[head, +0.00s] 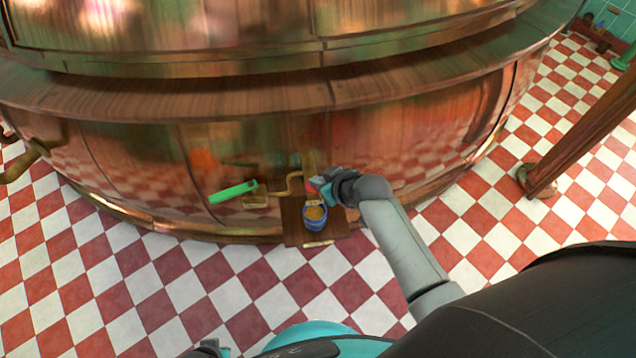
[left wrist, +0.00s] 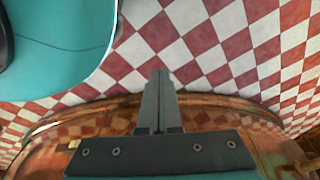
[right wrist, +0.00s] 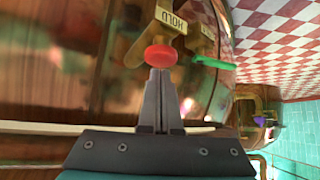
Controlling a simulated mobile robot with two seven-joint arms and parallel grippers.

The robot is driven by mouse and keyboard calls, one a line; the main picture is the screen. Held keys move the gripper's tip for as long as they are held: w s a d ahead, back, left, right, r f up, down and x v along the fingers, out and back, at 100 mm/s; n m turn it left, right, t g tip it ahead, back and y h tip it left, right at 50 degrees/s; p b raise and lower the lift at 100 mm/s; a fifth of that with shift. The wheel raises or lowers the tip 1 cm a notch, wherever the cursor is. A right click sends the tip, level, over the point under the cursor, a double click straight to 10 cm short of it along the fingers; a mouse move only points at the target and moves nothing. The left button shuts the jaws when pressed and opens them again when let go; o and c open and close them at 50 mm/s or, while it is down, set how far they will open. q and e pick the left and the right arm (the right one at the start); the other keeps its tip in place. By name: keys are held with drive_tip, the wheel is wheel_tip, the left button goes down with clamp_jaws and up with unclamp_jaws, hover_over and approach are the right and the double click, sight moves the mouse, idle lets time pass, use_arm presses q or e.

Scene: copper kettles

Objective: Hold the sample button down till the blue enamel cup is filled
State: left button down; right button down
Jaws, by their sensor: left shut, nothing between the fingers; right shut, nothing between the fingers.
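The blue enamel cup (head: 315,217) stands upright on a small wooden shelf (head: 296,236) at the foot of the copper kettle (head: 240,150), with amber liquid showing inside. The red sample button (right wrist: 160,56) is in the right wrist view, below a brass plate reading HOLD (right wrist: 170,20). My right gripper (right wrist: 159,72) is shut and empty, its fingertips at the button and seeming to touch it; how far the button is pressed cannot be told. In the head view the right gripper (head: 322,190) is just above the cup. My left gripper (left wrist: 158,72) is shut and empty, away from the cup.
A green-handled lever (head: 233,192) sticks out left of the shelf and also shows in the right wrist view (right wrist: 213,63). A brass pipe (head: 290,184) runs beside the button. A wooden post (head: 575,140) stands at the right. The checkered floor is clear in front.

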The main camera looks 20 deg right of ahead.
use_arm(q)
drive_tip(key=shift+w+d+r, duration=0.2)
use_arm(e)
drive_tip(key=shift+f, duration=0.25)
